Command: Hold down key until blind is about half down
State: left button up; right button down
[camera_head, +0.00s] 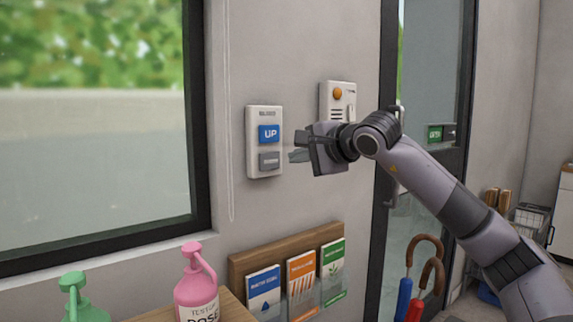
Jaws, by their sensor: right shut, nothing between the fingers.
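A white wall panel (250,150) carries a blue key marked UP (269,134) and, below it, a grey key (269,161) whose label is too small to read. My right gripper (293,156) is shut and empty. Its fingertips point left and show just right of the grey key, level with it; I cannot tell how far they are from the wall. The window (95,130) at the left shows greenery and a pale wall outside. No blind shows over the visible part of the glass. My left gripper is out of view.
A second panel with an orange button (337,93) is partly behind my right gripper. Below are a leaflet rack (240,265), a pink pump bottle (196,290) and a green bottle (82,308). A glass door (430,60) and umbrellas (415,290) stand at the right.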

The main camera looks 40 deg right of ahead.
jog(key=v, duration=0.5)
jog(key=shift+s+r+b, duration=0.15)
jog(key=shift+b, duration=0.2)
dwell(0.5)
